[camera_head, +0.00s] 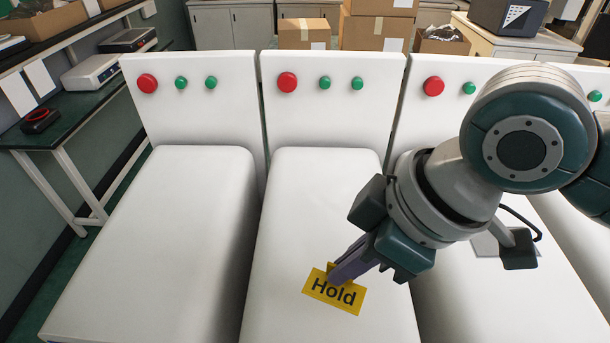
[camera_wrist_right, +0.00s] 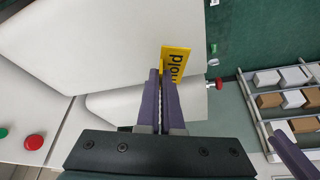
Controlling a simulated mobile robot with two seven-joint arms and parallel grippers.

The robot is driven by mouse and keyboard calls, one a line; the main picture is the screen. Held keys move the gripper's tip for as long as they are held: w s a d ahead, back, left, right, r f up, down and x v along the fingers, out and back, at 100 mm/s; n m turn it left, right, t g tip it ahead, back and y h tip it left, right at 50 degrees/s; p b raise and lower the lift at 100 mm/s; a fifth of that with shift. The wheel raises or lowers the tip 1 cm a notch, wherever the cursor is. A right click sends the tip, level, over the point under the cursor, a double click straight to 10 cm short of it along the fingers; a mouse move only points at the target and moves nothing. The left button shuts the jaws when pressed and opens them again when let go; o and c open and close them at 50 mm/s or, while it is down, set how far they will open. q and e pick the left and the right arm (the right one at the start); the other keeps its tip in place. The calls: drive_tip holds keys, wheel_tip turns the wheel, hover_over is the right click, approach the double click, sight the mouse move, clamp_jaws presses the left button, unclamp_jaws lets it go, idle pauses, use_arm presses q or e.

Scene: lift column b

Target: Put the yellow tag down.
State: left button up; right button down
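The yellow tag (camera_head: 335,291) reads "Hold" and sits over the near part of the middle white padded surface (camera_head: 310,200). It also shows, tilted and partly hidden by a finger, in the right wrist view (camera_wrist_right: 176,62). My right gripper (camera_head: 338,276) has its purple fingers close together at the tag's upper edge, with a yellow part between them; it appears shut on the tag. Whether the tag touches the white surface cannot be told. My left gripper is not in the head view; a purple finger-like part at the wrist view's lower right may be its finger.
White units stand side by side, each back panel with a red button (camera_head: 287,82) and green buttons. The left white surface (camera_head: 150,230) is bare. A green bench (camera_head: 75,125) with devices stands left. Cardboard boxes (camera_head: 304,33) stand behind. A rack (camera_wrist_right: 285,100) holds boxes.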

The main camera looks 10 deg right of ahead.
sight(353, 285)
wheel_tip(353, 285, down, 6)
drive_tip(key=shift+r, duration=0.1)
idle(0.4)
drive_tip(key=shift+f, duration=0.2)
drive_tip(key=c, duration=1.1)
unclamp_jaws()
